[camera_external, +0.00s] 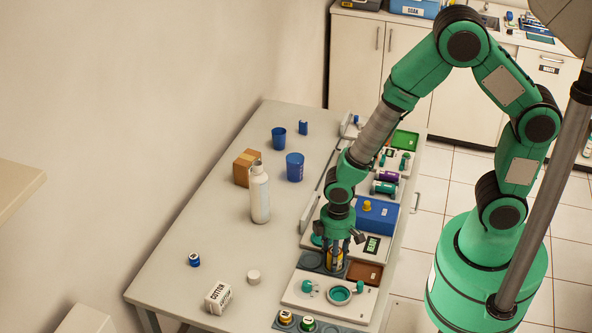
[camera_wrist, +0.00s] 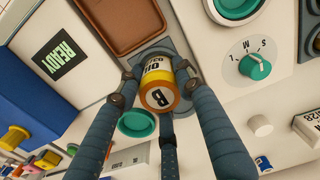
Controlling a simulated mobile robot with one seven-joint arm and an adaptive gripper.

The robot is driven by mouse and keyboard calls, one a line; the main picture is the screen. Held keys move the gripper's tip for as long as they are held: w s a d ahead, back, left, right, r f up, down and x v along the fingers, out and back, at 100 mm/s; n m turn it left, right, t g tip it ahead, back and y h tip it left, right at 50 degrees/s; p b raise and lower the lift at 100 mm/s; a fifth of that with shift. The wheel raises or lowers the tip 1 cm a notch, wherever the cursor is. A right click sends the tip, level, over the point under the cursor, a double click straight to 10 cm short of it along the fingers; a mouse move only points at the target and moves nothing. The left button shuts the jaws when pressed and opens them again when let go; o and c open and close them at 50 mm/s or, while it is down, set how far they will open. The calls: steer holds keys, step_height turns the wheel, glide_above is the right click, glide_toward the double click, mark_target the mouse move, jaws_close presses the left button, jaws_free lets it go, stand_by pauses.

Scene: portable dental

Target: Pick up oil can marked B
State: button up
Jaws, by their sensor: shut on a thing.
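The oil can marked B (camera_wrist: 157,83) is a small yellow and orange cylinder with a white band and a "B" on its top. It stands in the wrist view between my gripper's fingers, over a grey round recess in the panel. In the external view the can (camera_external: 334,258) shows partly below my gripper (camera_external: 335,246), its lower part near the grey recesses. My gripper (camera_wrist: 160,95) is shut on the can, with three blue-grey fingers around it. I cannot tell whether the can's base touches the recess.
A brown tray (camera_external: 365,271) and a READY sign (camera_external: 372,245) lie right of the can. A blue box (camera_external: 378,215) stands behind. A white bottle (camera_external: 259,193) stands left. Two more cans (camera_external: 286,318) sit in front.

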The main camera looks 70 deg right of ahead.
steer(key=shift+r, duration=0.15)
steer(key=shift+r, duration=0.55)
step_height(320, 180, up, 2)
steer(key=shift+r+p, duration=0.1)
steer(key=shift+p, duration=0.5)
steer(key=s+d+r+p, duration=0.1)
steer(key=s+d+p, duration=0.1)
steer(key=s, duration=1.4)
steer(key=shift+d+r, duration=0.2)
steer(key=shift+d, duration=0.1)
